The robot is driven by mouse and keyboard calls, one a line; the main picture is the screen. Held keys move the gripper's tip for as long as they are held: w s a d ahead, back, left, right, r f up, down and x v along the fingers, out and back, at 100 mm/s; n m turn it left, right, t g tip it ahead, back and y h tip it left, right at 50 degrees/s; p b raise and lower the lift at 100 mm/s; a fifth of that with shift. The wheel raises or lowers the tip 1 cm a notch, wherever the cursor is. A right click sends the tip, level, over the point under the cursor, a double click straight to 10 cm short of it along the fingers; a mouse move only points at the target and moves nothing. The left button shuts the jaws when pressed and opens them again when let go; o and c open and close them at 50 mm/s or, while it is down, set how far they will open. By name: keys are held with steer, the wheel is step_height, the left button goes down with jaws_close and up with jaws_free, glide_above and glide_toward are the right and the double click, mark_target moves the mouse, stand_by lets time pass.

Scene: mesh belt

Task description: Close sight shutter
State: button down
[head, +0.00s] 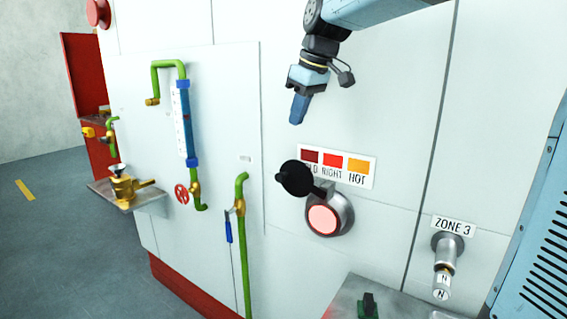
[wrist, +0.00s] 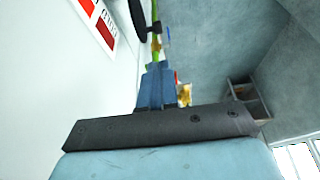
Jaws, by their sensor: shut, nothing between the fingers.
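The sight shutter (head: 296,178) is a round black disc on a short arm, up and to the left of the round sight port (head: 323,219). The port has a metal ring and a glowing pinkish face, which is uncovered. In the wrist view part of the black shutter (wrist: 139,15) shows at the top. My gripper (head: 297,121) is shut and empty, pointing down in front of the wall, above the shutter and apart from it. Its closed blue fingers also show in the wrist view (wrist: 157,80).
A colour label (head: 337,166) with dark red, red and orange patches sits above the port. To the left are a blue sight gauge (head: 184,122), green pipes (head: 241,225), a red handwheel (head: 182,194) and a shelf with a brass valve (head: 123,188). A ZONE 3 knob (head: 445,252) is at right.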

glide_toward(280, 173)
steer(key=x, duration=0.5)
steer(key=shift+w+a, duration=0.2)
steer(key=shift+a, duration=0.05)
steer(key=shift+x, duration=0.8)
steer(key=shift+s+d, duration=0.1)
steer(key=shift+d, duration=0.15)
steer(key=shift+f, duration=0.1)
